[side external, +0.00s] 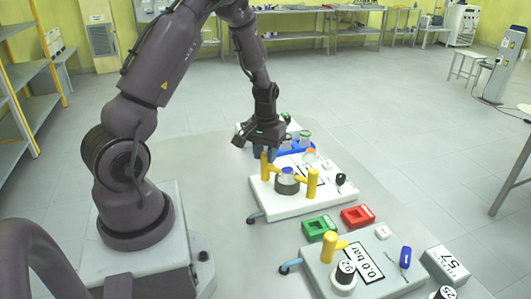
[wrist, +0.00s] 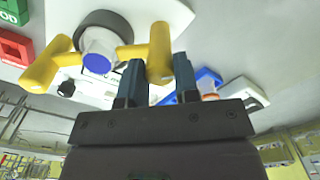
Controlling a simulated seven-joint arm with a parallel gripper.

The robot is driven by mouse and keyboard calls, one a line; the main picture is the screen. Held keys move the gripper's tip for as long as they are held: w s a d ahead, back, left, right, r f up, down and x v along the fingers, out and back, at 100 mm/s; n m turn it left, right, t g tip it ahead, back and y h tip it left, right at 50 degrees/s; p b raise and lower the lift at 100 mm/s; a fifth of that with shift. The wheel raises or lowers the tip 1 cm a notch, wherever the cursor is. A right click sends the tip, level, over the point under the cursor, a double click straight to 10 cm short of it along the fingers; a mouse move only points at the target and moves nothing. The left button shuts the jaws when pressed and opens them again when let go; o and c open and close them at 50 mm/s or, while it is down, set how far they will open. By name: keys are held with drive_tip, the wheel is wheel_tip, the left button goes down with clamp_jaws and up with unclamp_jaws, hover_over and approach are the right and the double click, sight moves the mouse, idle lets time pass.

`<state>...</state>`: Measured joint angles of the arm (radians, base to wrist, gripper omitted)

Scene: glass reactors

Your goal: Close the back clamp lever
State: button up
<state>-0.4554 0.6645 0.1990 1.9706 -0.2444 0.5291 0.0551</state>
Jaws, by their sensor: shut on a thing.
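The reactor base (side external: 262,205) is a white plate with a dark-ringed vessel and blue cap (side external: 288,171) in its middle. Two yellow clamp levers flank the vessel. The back lever (side external: 264,168) is at the vessel's left in the side view, its handle upright; it is at the right in the wrist view (wrist: 160,45). The other lever (side external: 312,184) stands on the opposite side. My gripper (wrist: 159,64) has its two blue-grey fingers on either side of the back lever's handle and is shut on it. In the side view my gripper (side external: 265,153) is above that handle, whose upper part is partly hidden.
A blue rack with flasks (side external: 300,142) stands close behind the gripper. A green block (side external: 319,227) and a red block (side external: 357,216) lie in front of the base. A second white unit (side external: 318,279) with its own yellow lever is nearer the camera. The table's left front is clear.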

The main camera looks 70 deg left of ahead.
drive_tip(key=o, duration=0.9)
drive_tip(key=shift+o, duration=0.2)
drive_tip(key=shift+r, duration=0.15)
wheel_tip(320, 180, up, 13)
